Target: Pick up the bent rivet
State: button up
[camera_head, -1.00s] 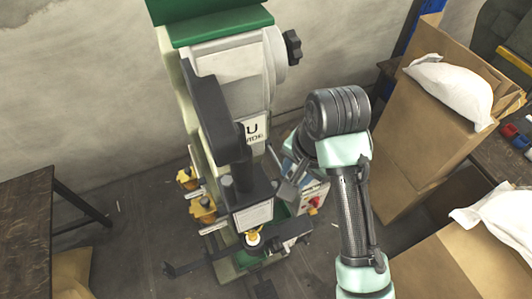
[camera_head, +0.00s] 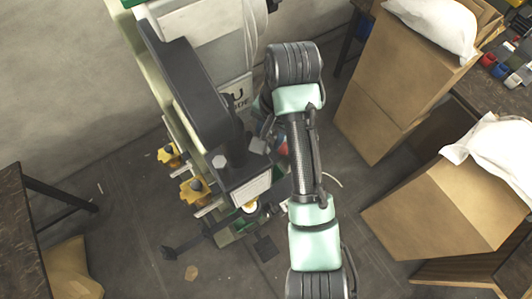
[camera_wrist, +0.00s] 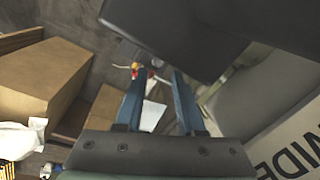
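I cannot make out a bent rivet for sure in either view. The green and grey rivet press (camera_head: 190,75) stands at the left of my arm in the head view. Below its dark head, a small white and yellow piece (camera_head: 250,206) shows at the work point; I cannot tell what it is. My gripper (camera_wrist: 159,73) shows in the wrist view with two blue fingers apart and nothing seen between them. It is beside the press; in the head view it is mostly hidden by my arm and the press.
Yellow knobs (camera_head: 193,190) stick out at the press's left side. Cardboard boxes (camera_head: 400,80) with white bags (camera_head: 436,24) stand at the right. A dark table (camera_head: 20,235) is at the left edge. In the wrist view, a dark press part (camera_wrist: 175,35) is close above the fingers.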

aim_at(268, 150)
jog(key=shift+s+a+f+b, duration=0.1)
jog(key=shift+a+f+b, duration=0.1)
jog(key=shift+f+b, duration=1.55)
notch_tip(268, 150, down, 2)
jog(key=shift+a+f+p, duration=0.1)
jog(key=shift+f+p, duration=0.15)
jog(key=shift+p, duration=0.15)
grip_shut()
